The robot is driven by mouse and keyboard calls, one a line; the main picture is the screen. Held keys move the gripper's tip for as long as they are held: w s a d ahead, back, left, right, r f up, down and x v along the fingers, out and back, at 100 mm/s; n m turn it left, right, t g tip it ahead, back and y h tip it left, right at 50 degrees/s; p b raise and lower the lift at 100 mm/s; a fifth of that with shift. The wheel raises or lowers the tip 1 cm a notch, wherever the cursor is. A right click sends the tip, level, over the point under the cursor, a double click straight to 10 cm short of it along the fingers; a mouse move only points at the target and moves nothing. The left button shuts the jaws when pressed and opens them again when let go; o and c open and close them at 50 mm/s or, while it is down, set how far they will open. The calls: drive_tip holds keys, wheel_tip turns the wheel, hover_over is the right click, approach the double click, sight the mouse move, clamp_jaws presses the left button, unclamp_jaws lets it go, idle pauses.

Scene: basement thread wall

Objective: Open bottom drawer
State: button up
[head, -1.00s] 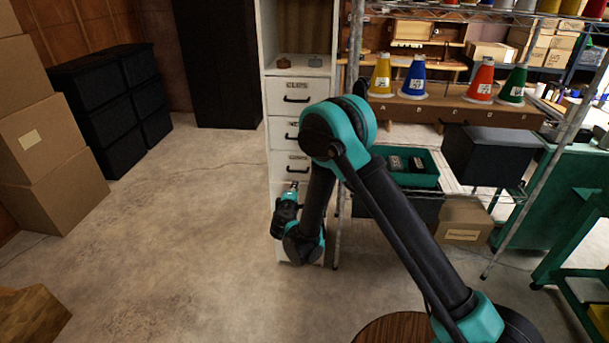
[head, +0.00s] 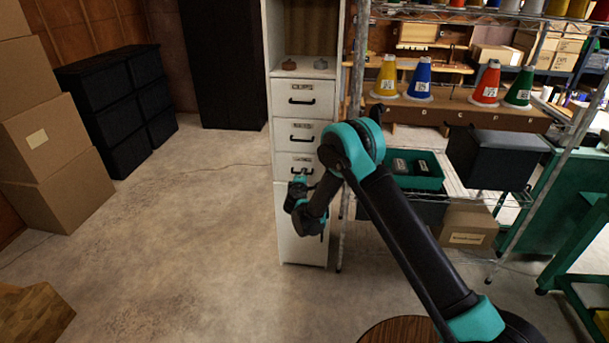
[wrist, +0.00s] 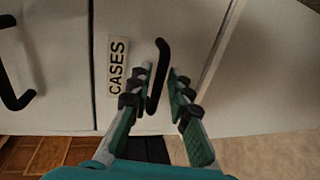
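A white cabinet has stacked drawers with dark handles, and the lowest drawer (head: 292,161) is shut in the head view. My gripper (wrist: 160,75) is open, with one finger on each side of the handle. The left finger is very close to the handle; I cannot tell whether it touches. In the head view my gripper (head: 301,175) is at the front of the lowest drawer and hides part of it and its handle.
The upper drawer (head: 303,98) and middle drawer (head: 298,134) are shut. A plain white panel (head: 290,240) lies below the drawers. A wire shelf post (head: 355,90) stands close on the right. Open floor (head: 190,220) lies left; cardboard boxes (head: 60,170) stand farther left.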

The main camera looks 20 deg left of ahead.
drive_tip(key=shift+x, duration=0.85)
clamp_jaws()
